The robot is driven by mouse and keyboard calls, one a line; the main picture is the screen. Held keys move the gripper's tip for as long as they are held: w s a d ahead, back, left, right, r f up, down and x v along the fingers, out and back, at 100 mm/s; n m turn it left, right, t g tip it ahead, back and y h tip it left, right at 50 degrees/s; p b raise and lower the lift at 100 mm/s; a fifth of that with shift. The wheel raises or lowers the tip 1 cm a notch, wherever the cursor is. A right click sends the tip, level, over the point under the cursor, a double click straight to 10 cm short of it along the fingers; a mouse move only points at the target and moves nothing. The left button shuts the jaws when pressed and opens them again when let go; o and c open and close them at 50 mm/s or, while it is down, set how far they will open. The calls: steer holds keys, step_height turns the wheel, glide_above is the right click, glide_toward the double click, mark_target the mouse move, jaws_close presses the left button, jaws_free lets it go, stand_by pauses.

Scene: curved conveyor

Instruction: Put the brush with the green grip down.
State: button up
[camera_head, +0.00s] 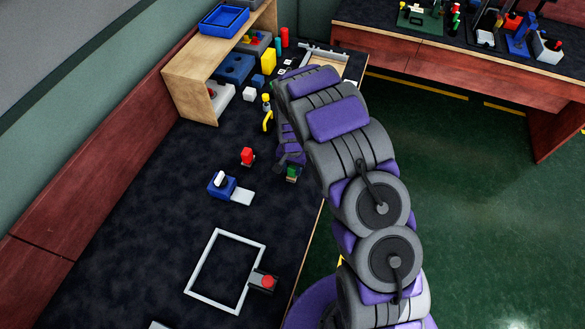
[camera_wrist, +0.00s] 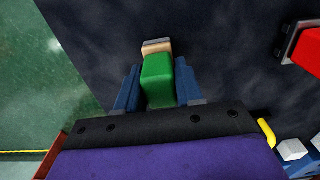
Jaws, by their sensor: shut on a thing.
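The brush with the green grip (camera_wrist: 158,78) is between the two fingers of my gripper (camera_wrist: 158,88) in the wrist view, with a tan and grey end showing beyond the green. In the head view the brush (camera_head: 292,172) shows as a small green and tan piece below my gripper (camera_head: 290,163), near the right edge of the dark table (camera_head: 150,180). My gripper is shut on the brush. Whether the brush touches the table cannot be told. My arm hides part of the gripper.
A wooden shelf (camera_head: 180,88) stands behind. Bare table surrounds the brush on its left.

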steer(key=o, duration=0.9)
steer(key=shift+o, duration=0.2)
steer(key=shift+r, duration=0.1)
step_height(320, 180, up, 11)
steer(key=p, duration=0.2)
steer(key=shift+p, duration=0.3)
steer(key=shift+r, duration=0.55)
steer(key=s+d+r+n, duration=0.1)
steer(key=s+d+r, duration=0.3)
steer(key=s+r, duration=0.4)
steer(key=s+d+r, duration=0.4)
steer(key=s+r, duration=0.3)
steer(key=r, duration=0.2)
steer(key=s+d+r+n+g, duration=0.1)
steer(key=s+r, duration=0.2)
steer(key=s, duration=0.8)
steer(key=s+d+r+n, duration=0.2)
steer(key=s+r, duration=0.1)
steer(key=s, duration=0.9)
steer(key=shift+s+g, duration=0.15)
steer(key=shift+g, duration=0.25)
